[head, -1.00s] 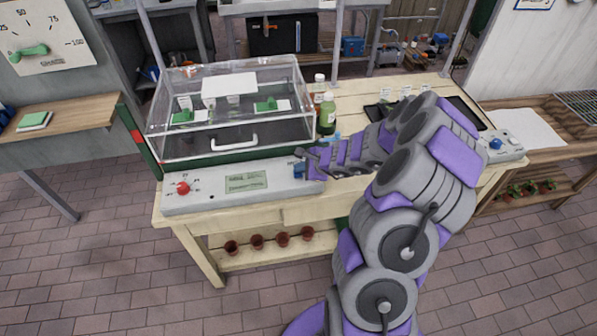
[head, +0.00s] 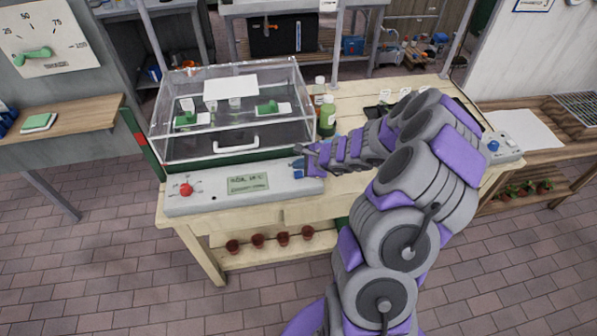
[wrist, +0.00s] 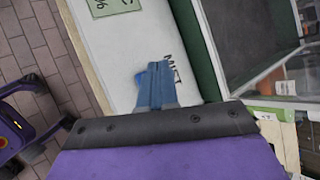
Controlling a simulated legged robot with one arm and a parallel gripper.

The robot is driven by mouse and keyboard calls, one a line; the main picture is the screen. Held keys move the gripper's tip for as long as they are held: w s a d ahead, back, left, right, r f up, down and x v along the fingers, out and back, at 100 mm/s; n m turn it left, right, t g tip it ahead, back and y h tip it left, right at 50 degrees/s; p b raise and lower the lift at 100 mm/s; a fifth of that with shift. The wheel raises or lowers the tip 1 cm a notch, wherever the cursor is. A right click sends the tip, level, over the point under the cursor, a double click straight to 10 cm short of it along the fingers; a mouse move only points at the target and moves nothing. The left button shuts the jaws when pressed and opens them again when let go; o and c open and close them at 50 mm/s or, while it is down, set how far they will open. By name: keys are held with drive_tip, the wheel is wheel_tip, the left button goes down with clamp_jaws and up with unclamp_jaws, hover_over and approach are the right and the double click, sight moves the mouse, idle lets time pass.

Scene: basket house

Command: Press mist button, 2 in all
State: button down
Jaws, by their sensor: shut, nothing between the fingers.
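The grey control panel (head: 215,193) runs along the front of a clear lidded box. It carries a red knob (head: 186,189), a small green display (head: 248,184) and, at its right end, the mist control. In the wrist view, the printed "MIST" label (wrist: 172,68) shows right beside my fingertips. My gripper (head: 297,168) is over the panel's right end; its blue fingers, also in the wrist view (wrist: 153,66), are shut together and hold nothing. The mist button itself is hidden or cannot be told apart from the blue fingers. I cannot tell whether they touch it.
The clear box (head: 232,115) has a white handle and stands behind the panel. Bottles (head: 327,115) stand to its right. A second panel with a blue knob (head: 493,146) is at the table's right end. Small pots (head: 257,241) line the lower shelf.

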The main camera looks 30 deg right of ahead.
sight(300, 175)
drive_tip(key=shift+r+p, duration=1.5)
drive_tip(key=shift+r, duration=0.5)
drive_tip(key=s+a+r+n+g+y, duration=0.1)
drive_tip(key=s+a+r+n+y, duration=0.15)
drive_tip(key=a+r+n, duration=0.85)
drive_tip(key=s+a+r+n+g+y, duration=0.1)
drive_tip(key=s+a+r+g, duration=0.1)
drive_tip(key=s+a+r, duration=0.3)
drive_tip(key=s+a+r+n+g+y, duration=0.15)
drive_tip(key=s+a, duration=0.25)
drive_tip(key=a, duration=0.4)
drive_tip(key=s+r+n+g+h, duration=0.1)
drive_tip(key=s+n+g+h, duration=0.4)
drive_tip(key=s, duration=0.9)
drive_tip(key=s+d+n+h, duration=0.1)
drive_tip(key=s+d+h, duration=0.1)
drive_tip(key=s, duration=0.4)
drive_tip(key=s+d+n+h, duration=0.2)
drive_tip(key=s+d, duration=0.3)
drive_tip(key=s, duration=0.2)
drive_tip(key=shift+d+r, duration=0.25)
drive_tip(key=shift+r, duration=0.2)
